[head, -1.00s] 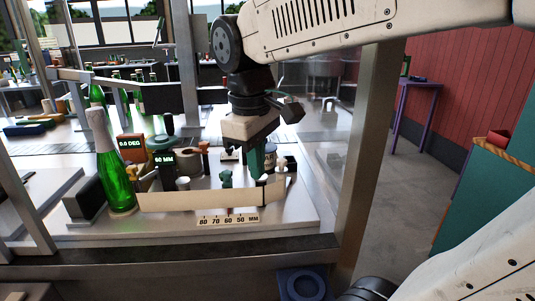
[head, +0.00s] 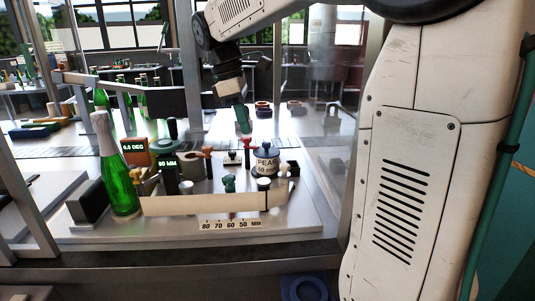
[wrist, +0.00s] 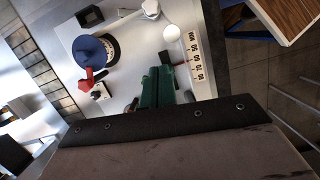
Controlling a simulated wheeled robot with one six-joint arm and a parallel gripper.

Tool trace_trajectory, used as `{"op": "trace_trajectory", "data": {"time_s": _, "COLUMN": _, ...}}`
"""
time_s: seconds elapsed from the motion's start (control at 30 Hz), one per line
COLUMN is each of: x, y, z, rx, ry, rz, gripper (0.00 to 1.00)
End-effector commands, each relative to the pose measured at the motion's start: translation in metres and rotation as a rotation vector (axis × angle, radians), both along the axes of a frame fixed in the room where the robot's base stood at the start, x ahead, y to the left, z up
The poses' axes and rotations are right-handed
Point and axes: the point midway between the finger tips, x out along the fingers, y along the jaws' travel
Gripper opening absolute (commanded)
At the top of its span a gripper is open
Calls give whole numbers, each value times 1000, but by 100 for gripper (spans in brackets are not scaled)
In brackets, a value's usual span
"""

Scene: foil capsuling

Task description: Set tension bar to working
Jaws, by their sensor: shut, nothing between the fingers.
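My gripper (head: 243,122) is shut and empty, with green fingers pointing down above the back of the bench fixture. In the wrist view its fingers (wrist: 158,86) lie together. I cannot tell for certain which part is the tension bar. A red-topped lever (head: 249,143) stands left of the blue-topped "PEAR 60 mm" spool (head: 265,163); a red handle (wrist: 88,78) also shows by the spool in the wrist view. A "80 70 60 50 MM" scale (head: 231,225) lies in front of a cream strip (head: 205,203). The gripper touches none of these visibly.
A green bottle (head: 122,185) stands at the fixture's left end. Displays read "0.0 DEG" (head: 134,146) and "60 MM" (head: 167,161).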

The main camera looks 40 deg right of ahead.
Motion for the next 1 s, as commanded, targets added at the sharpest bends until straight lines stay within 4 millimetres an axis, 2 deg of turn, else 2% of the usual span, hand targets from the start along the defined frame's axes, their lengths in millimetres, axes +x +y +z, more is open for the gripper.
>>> {"op": "trace_trajectory", "data": {"time_s": 0.17, "x": -3, "y": -3, "z": -16, "rx": 0, "ry": 2, "rz": -1, "gripper": 0}}
{"op": "trace_trajectory", "data": {"time_s": 0.57, "x": -17, "y": -18, "z": -96, "rx": 0, "ry": 4, "rz": -1, "gripper": 0}}
{"op": "trace_trajectory", "data": {"time_s": 0.8, "x": -37, "y": -43, "z": -96, "rx": 0, "ry": -1, "rz": -3, "gripper": 0}}
{"op": "trace_trajectory", "data": {"time_s": 1.0, "x": -42, "y": -49, "z": -96, "rx": 0, "ry": -1, "rz": -2, "gripper": 0}}
